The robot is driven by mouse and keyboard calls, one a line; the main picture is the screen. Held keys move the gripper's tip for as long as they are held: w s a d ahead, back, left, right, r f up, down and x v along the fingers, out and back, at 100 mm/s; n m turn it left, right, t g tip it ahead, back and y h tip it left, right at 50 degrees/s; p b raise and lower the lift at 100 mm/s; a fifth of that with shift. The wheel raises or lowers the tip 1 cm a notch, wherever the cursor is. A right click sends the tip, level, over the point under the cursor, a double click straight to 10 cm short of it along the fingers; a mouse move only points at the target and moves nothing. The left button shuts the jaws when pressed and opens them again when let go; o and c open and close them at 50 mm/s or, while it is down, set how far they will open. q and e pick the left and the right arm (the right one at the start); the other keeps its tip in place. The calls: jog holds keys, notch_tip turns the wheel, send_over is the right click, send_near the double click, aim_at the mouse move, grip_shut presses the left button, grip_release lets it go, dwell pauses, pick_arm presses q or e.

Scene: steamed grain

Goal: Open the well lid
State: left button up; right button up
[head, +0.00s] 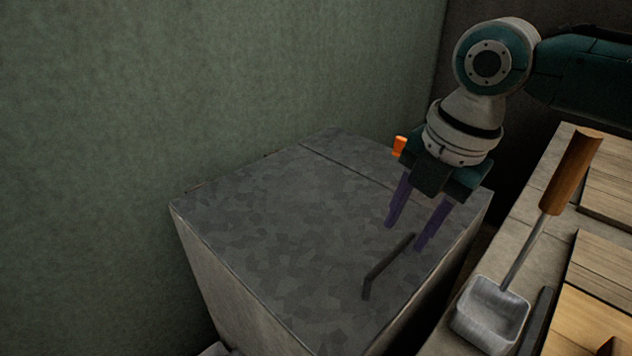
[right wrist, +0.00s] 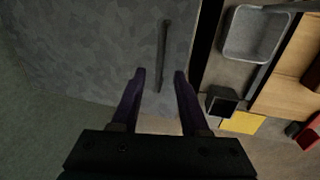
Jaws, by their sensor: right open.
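The well lid (head: 270,230) is a dark grey mottled metal top on a box-like well (head: 215,280), and it lies flat and closed. A thin dark bar handle (head: 385,268) is on the lid near its right edge. The handle also shows in the right wrist view (right wrist: 163,55), running up from between the fingertips. My right gripper (head: 403,232) is open with purple fingers, above the lid at the far end of the handle. The handle lies roughly between the two fingers in the right wrist view, and I cannot tell if they touch it. My left gripper is not in view.
A counter (head: 530,215) stands to the right of the well, across a dark gap. A metal scoop (head: 490,315) with a wooden handle rests on it beside wooden boards (head: 590,270). A green wall (head: 200,90) stands behind the well. The space above the lid's left side is free.

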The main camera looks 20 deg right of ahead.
aim_at(394, 253)
jog(key=f, duration=0.3)
jog(key=f+b, duration=0.1)
jog(key=shift+w+a+f, duration=0.15)
jog(key=shift+w+f, duration=0.1)
jog(key=shift+w, duration=0.15)
grip_shut()
dwell(1.0)
